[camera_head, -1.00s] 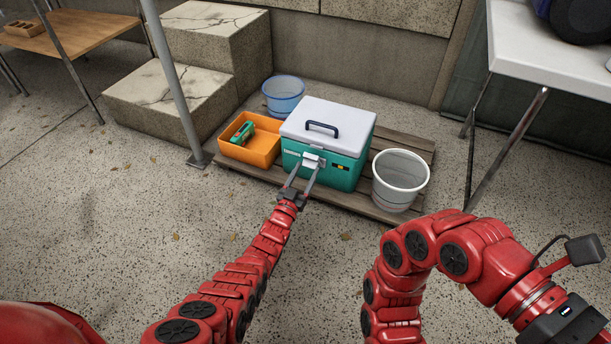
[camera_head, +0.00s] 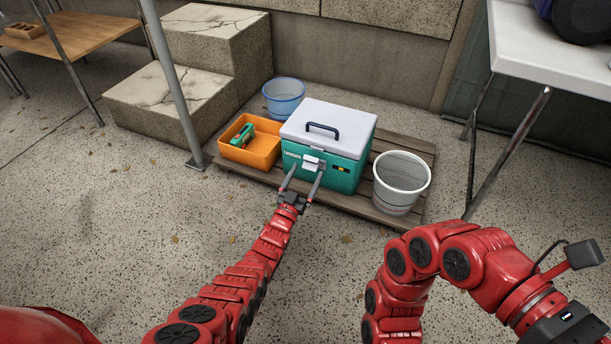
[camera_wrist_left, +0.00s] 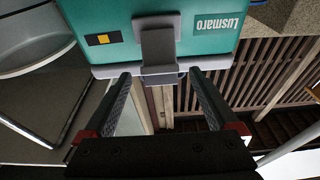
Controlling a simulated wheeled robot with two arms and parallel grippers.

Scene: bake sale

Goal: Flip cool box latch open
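The cool box has a teal body (camera_head: 345,178) and a pale grey lid (camera_head: 338,118) with a dark handle; the lid lies shut. The grey latch (camera_head: 314,163) sits at the middle of its front and also shows in the left wrist view (camera_wrist_left: 158,42), where the box appears upside down. My left gripper (camera_head: 306,173) is open at the box front. In the left wrist view its fingers (camera_wrist_left: 160,82) stand apart on either side of the latch's lid end, with gaps. I cannot tell whether the latch is still fastened. My right arm shows, but its gripper does not.
The box stands on a wooden pallet (camera_head: 408,146). An orange bin (camera_head: 262,157) is to its left, a blue bucket (camera_head: 284,98) behind left, and a white bucket (camera_head: 400,180) to its right. A metal pole (camera_head: 172,80) stands farther left.

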